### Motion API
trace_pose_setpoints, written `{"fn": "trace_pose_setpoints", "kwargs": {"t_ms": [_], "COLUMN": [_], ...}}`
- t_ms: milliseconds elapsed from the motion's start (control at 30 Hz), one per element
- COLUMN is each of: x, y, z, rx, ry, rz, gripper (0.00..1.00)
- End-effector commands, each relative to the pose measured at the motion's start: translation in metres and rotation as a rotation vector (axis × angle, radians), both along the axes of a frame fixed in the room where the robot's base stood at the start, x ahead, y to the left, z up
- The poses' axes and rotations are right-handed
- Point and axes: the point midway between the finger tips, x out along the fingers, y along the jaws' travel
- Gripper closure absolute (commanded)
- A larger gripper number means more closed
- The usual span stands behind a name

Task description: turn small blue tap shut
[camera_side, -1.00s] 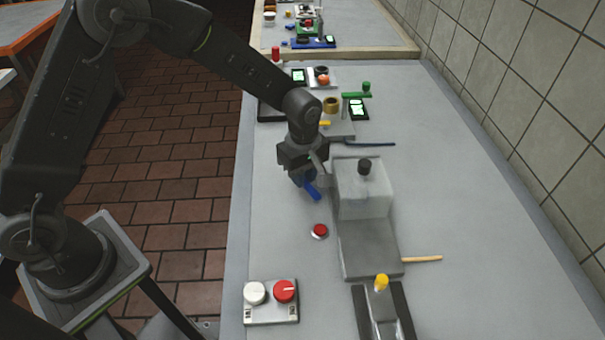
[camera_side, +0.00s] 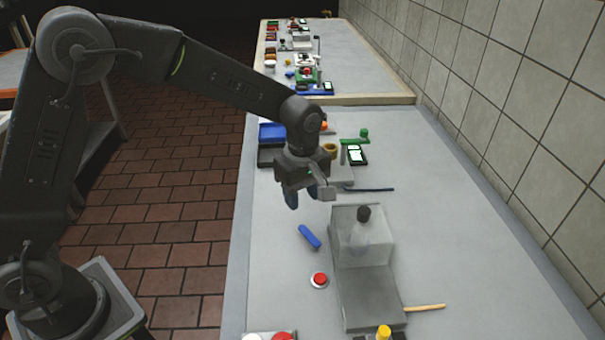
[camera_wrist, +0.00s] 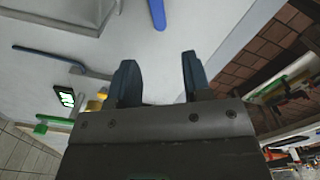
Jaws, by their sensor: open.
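The small blue tap handle (camera_side: 309,237) lies slanted on the grey counter, left of the grey housing (camera_side: 372,295). A blue bar at the top of the wrist view (camera_wrist: 157,14) appears to be the same handle. My gripper (camera_side: 303,196) hangs above and behind the handle, apart from it. Its two dark blue fingers show spread in the wrist view (camera_wrist: 159,62), with nothing between them. The handle's mount cannot be made out.
A red button (camera_side: 319,280) sits in front of the handle. A black-topped bottle (camera_side: 363,215) stands in the housing, and a wooden stick (camera_side: 425,307) juts right. Behind are a dark blue bar (camera_side: 370,189), a green lever (camera_side: 355,138) and a blue tray (camera_side: 271,133). The counter's right side is clear.

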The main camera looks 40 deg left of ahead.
Motion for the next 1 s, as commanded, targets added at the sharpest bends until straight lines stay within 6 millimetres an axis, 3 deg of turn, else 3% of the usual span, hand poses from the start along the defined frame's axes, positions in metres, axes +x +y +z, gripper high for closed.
{"fn": "trace_pose_setpoints", "kwargs": {"t_ms": [200, 400, 767, 1000], "x": [0.000, 0.000, 0.000, 0.006], "y": [0.000, 0.000, 0.002, 0.031], "z": [0.040, 0.055, 0.055, 0.046], "rx": [-0.001, 0.000, -0.008, -0.244], "ry": [-0.002, 0.000, 0.008, 0.103], "rz": [0.000, 0.000, 0.001, 0.007], "gripper": [0.55, 0.55, 0.55, 0.55]}}
